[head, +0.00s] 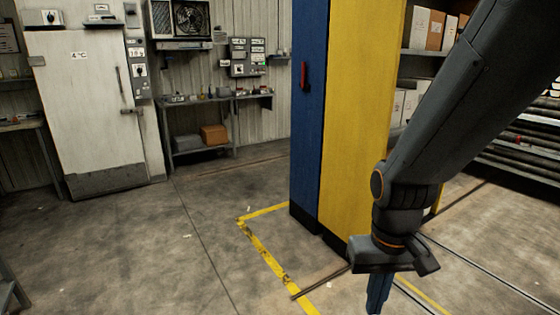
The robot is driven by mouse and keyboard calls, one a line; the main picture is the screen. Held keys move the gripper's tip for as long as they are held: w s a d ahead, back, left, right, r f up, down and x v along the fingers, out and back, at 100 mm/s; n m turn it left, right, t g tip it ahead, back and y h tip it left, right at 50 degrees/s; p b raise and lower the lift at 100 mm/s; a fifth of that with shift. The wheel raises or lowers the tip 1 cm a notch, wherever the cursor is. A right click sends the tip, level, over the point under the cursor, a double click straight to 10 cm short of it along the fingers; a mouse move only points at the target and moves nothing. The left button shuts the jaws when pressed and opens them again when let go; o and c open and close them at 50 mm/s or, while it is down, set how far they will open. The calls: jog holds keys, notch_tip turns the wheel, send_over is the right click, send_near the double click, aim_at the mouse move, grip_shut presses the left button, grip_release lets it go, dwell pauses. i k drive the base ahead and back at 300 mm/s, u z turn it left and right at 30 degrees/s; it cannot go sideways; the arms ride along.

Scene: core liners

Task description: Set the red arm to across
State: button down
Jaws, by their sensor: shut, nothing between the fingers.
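A red arm (304,76) shows on the narrow blue side of a tall blue and yellow cabinet (355,110). It looks upright, along the panel, but it is small and seen at a slant. My gripper (378,298) hangs fingers down in the lower right, in front of the cabinet's foot and well below and to the right of the red arm. It is shut and empty, and its fingertips reach the bottom edge of the picture.
A white cold-room door (85,110) stands at the left. A workbench (215,97) with boxes below stands at the back wall. Shelves with boxes (428,30) and a rack of pipes (530,145) are at the right. Open floor (165,240) lies left of the yellow floor line (268,262).

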aim_at(302, 85)
jog(key=u, duration=0.15)
jog(key=i, duration=1.95)
jog(key=u, duration=0.15)
jog(key=i, duration=2.4)
jog(key=u, duration=0.05)
